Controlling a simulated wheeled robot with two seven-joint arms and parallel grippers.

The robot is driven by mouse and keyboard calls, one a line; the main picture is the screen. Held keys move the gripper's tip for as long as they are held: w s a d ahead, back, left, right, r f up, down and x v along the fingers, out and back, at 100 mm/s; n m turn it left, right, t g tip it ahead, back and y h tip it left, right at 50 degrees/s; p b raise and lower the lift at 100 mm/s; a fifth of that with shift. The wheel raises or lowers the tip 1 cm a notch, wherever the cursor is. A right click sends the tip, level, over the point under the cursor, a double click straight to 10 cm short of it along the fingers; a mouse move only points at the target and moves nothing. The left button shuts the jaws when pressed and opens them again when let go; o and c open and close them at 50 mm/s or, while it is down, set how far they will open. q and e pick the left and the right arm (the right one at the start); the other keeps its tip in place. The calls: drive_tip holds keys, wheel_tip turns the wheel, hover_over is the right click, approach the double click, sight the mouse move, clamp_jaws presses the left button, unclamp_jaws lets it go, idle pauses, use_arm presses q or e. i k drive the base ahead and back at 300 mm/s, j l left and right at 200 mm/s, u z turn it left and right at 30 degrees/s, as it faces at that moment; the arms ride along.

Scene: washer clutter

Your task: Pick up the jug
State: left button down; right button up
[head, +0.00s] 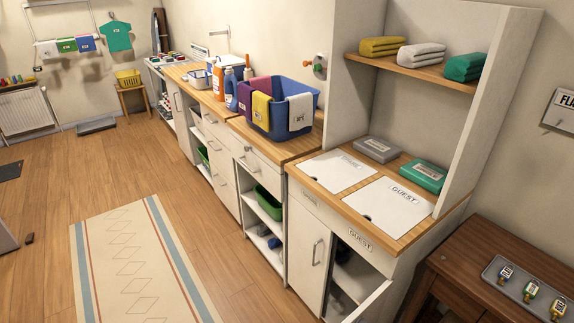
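No thing is plainly recognisable as a jug at this size. A white and orange bottle (218,78) and a blue bottle (231,90) stand upright on the wooden counter (298,148), left of a blue basket (283,122). Either could be a detergent jug; I cannot tell. Part of the space behind them is hidden. Neither of my grippers is in view.
Purple, yellow and white cloths hang over the basket's rim. A cabinet door (366,304) stands open at the lower right. A brown side table (470,250) holds a grey tray with tags. The wooden floor around the striped rug (140,262) is mostly clear.

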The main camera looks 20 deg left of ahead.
sight(231, 81)
drive_tip(key=i+j+z, duration=0.15)
drive_tip(key=j, duration=1.1)
drive_tip(key=i+j+z, duration=0.15)
drive_tip(key=j+z, duration=0.15)
drive_tip(key=j, duration=0.9)
drive_tip(key=j+z, duration=0.3)
drive_tip(key=j, duration=0.85)
drive_tip(key=i, duration=0.05)
